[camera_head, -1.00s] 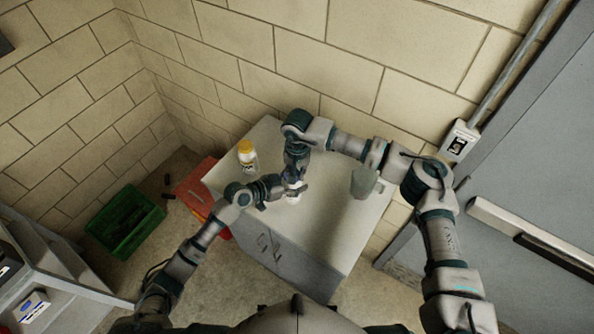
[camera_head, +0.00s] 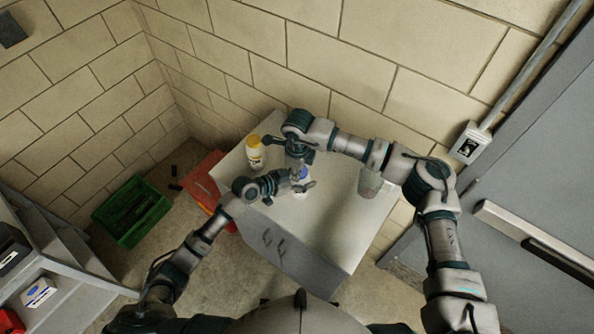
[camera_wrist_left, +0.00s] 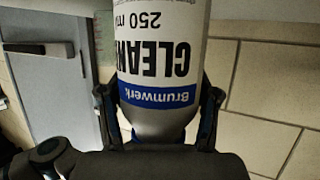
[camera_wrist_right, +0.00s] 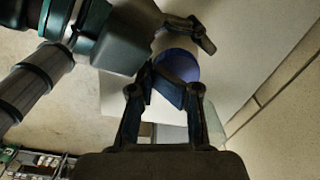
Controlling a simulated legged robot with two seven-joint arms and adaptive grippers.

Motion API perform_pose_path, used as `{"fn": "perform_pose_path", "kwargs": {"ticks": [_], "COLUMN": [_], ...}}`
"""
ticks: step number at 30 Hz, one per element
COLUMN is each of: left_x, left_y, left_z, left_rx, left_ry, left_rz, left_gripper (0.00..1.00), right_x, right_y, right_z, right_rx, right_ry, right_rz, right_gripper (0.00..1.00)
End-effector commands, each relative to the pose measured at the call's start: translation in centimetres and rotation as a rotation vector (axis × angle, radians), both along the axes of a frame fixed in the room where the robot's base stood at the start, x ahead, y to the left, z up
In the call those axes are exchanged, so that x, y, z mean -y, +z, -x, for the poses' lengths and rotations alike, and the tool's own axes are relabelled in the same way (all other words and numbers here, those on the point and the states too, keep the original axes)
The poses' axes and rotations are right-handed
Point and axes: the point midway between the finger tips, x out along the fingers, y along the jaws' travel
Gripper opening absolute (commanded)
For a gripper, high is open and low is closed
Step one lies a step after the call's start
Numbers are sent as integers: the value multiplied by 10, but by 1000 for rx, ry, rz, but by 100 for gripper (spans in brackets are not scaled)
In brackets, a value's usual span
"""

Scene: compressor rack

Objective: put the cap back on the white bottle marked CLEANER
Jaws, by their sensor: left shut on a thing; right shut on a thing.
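The white CLEANER bottle (camera_wrist_left: 160,65) fills the middle of the left wrist view, its label upside down in the picture. My left gripper (camera_head: 303,182) is shut around its body, with a finger on each side. The blue cap (camera_wrist_right: 178,65) is at the fingertips of my right gripper (camera_wrist_right: 168,85), which is shut on it. In the head view, blue (camera_head: 302,172) shows at the bottle's top, below my right wrist. The cap is in line with the bottle's mouth; whether it is seated or threaded cannot be told, as the fingers hide the join.
A yellow-capped bottle (camera_head: 255,153) stands at the back left of the grey cabinet (camera_head: 335,215). A translucent cup (camera_head: 369,183) stands on its right side. A red box (camera_head: 205,180) and a green crate (camera_head: 131,215) are on the left. Block walls rise behind.

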Motion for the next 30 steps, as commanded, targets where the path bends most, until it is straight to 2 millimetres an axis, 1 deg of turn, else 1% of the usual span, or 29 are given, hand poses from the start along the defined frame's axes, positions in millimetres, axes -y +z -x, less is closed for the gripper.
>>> {"fn": "perform_pose_path", "kwargs": {"ticks": [1, 3, 4, 7, 17, 20, 23, 30], "left_x": [3, 3, 3, 2, -1, -1, -1, -1], "left_y": [1, 0, 1, 1, 0, 0, 0, 0], "left_z": [3, 3, 3, 3, 1, 1, 0, 1], "left_rx": [-2, -2, -2, -1, 0, 0, 0, 0], "left_ry": [-8, -8, -8, -6, -2, -1, 0, 0], "left_rz": [3, 3, 3, 3, 1, 1, 0, 0], "left_gripper": [0, 0, 0, 0, 0, 0, 0, 0], "right_x": [5, 6, 6, 6, 2, 2, 1, 2], "right_y": [-1, -1, -1, -1, 0, 3, 12, 43], "right_z": [-5, -5, -6, -5, -2, -2, -2, -2], "right_rx": [10, 10, 10, 8, 5, 6, 6, 6], "right_ry": [-11, -11, -12, -11, -3, -2, -1, 0], "right_rz": [8, 8, 8, 9, 6, 5, 4, 5], "right_gripper": [0, 0, 24, 48, 49, 49, 49, 49]}}
